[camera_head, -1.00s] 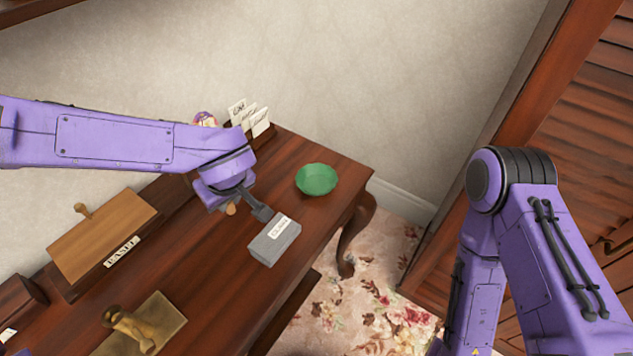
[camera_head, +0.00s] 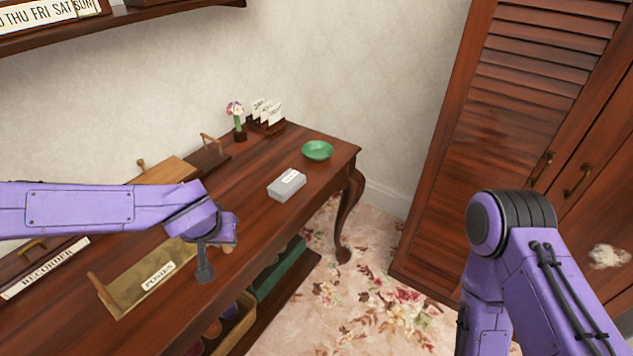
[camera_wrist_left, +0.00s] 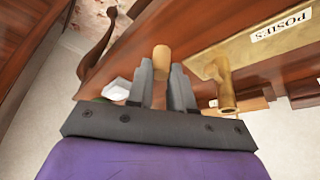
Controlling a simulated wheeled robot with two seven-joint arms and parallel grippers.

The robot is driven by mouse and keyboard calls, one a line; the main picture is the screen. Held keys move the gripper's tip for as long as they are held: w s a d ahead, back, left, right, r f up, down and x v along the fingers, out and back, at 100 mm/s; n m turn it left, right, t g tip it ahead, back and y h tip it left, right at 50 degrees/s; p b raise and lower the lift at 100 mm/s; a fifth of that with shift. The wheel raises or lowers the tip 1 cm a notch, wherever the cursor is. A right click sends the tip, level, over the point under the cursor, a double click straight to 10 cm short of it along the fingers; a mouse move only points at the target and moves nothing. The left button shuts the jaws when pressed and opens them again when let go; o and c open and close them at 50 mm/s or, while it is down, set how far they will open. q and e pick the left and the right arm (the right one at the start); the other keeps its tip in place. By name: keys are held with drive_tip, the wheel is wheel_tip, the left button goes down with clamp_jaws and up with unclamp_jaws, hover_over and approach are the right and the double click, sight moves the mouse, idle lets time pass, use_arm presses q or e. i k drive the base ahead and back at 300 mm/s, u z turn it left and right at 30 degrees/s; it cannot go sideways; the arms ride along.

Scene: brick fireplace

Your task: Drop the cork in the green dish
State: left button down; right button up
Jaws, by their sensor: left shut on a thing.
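The cork (camera_wrist_left: 161,62), a small tan cylinder, shows between the fingertips of my left gripper (camera_wrist_left: 163,80) in the left wrist view. That gripper is shut on it. In the head view my left gripper (camera_head: 205,268) hangs near the desk's front edge, to the right of the POSIES box; I cannot make out the cork clearly there. The green dish (camera_head: 317,150) stands on the far right end of the desk, well behind and to the right of this gripper. The dish looks empty. My right arm is at the right; its gripper is out of view.
A grey labelled box (camera_head: 286,185) sits on the desk (camera_head: 240,195) between my left gripper and the dish. A flower vase (camera_head: 238,128) and a card holder (camera_head: 268,127) stand at the back. The brass POSIES box (camera_head: 140,290) is nearby. A louvred cabinet (camera_head: 530,110) stands right.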

sight(318, 153)
drive_tip(key=z, duration=0.9)
drive_tip(key=i, duration=1.4)
drive_tip(key=u, duration=0.5)
